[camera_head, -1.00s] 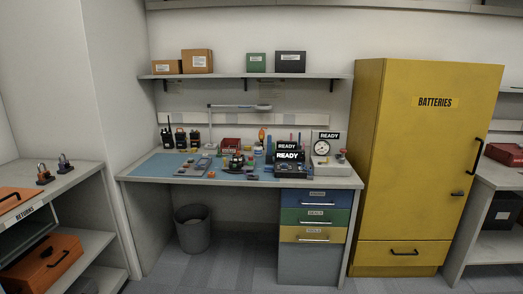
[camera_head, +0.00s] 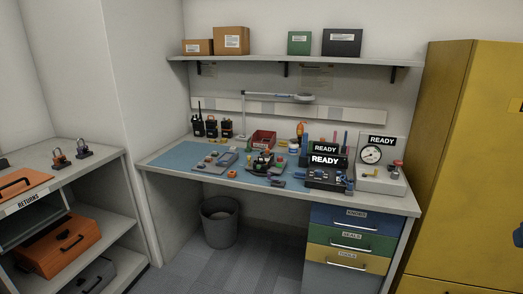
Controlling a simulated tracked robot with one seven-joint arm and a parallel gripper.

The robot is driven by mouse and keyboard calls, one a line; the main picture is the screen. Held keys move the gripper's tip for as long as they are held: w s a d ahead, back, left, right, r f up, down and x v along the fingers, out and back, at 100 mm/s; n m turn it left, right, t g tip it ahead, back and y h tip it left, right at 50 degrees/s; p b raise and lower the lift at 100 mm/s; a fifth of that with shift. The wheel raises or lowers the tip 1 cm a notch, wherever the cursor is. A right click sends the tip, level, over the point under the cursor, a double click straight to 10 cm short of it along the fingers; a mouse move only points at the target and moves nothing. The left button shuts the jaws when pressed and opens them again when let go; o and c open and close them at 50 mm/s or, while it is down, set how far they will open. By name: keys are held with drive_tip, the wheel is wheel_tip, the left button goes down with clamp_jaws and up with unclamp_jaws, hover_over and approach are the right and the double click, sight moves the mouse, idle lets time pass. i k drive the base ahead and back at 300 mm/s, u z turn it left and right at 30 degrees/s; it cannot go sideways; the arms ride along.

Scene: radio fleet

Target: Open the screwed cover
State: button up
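A workbench (camera_head: 385,204) with a blue mat (camera_head: 170,158) stands ahead of me, and small devices and parts lie on it. Several dark handheld radios (camera_head: 211,127) stand at the back left of the bench. A grey unit (camera_head: 215,160) and a dark device with coloured parts (camera_head: 263,162) lie mid-mat. I cannot tell which item bears the screwed cover; screws are too small to see. A black station with a READY sign (camera_head: 325,178) and a gauge unit (camera_head: 380,180) stand at the right. My gripper is not in view.
A yellow cabinet (camera_head: 460,150) stands close at the right. A shelf unit (camera_head: 88,155) with orange cases (camera_head: 60,246) is at the left. A grey bin (camera_head: 220,224) stands under the bench beside the drawers (camera_head: 350,239). The grey floor in front is clear.

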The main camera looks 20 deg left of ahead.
sight(263, 158)
drive_tip(key=u, duration=0.35)
drive_tip(key=i, duration=1.05)
drive_tip(key=u, duration=1)
drive_tip(key=i, duration=0.85)
drive_tip(key=u, duration=0.55)
drive_tip(key=k, duration=0.75)
drive_tip(key=u, duration=0.25)
drive_tip(key=i, duration=0.8)
drive_tip(key=z, duration=0.15)
